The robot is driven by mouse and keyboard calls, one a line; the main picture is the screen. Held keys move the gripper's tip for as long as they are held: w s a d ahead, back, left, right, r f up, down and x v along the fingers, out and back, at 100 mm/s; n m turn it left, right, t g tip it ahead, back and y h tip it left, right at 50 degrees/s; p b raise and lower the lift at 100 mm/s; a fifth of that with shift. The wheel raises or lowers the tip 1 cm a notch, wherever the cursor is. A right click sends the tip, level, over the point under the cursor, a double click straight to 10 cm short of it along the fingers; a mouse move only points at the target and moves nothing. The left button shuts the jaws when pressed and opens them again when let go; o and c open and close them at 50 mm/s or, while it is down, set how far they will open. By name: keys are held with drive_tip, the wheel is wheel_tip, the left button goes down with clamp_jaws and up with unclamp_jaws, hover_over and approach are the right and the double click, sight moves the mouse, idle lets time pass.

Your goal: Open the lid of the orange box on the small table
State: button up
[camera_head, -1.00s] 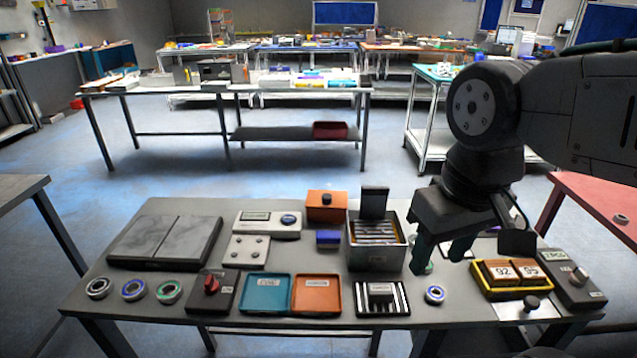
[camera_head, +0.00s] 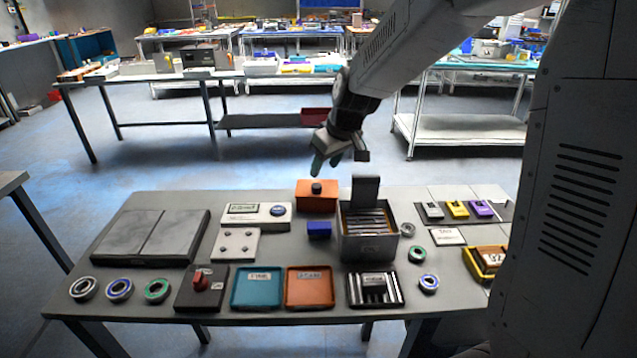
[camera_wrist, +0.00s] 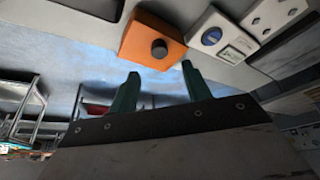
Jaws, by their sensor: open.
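The orange box (camera_head: 316,198) stands at the back edge of the small grey table (camera_head: 250,320). Its lid is closed, with a round dark knob (camera_head: 316,187) on top. My gripper (camera_head: 325,164) is open and empty, in the air above and a little behind the box. In the wrist view the orange box (camera_wrist: 140,45) and its knob (camera_wrist: 159,48) lie beyond the two green fingertips (camera_wrist: 160,72), apart from them.
A grey metal bin (camera_head: 368,245) with a raised dark lid stands right of the box. A small blue block (camera_head: 319,230) lies in front. A white device (camera_head: 250,214) stands to the left. Flat orange and teal trays lie near the front.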

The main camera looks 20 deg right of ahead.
sight(317, 186)
drive_tip(key=x, duration=0.7)
drive_tip(key=shift+w+f, duration=0.1)
drive_tip(key=shift+f, duration=0.2)
clamp_jaws()
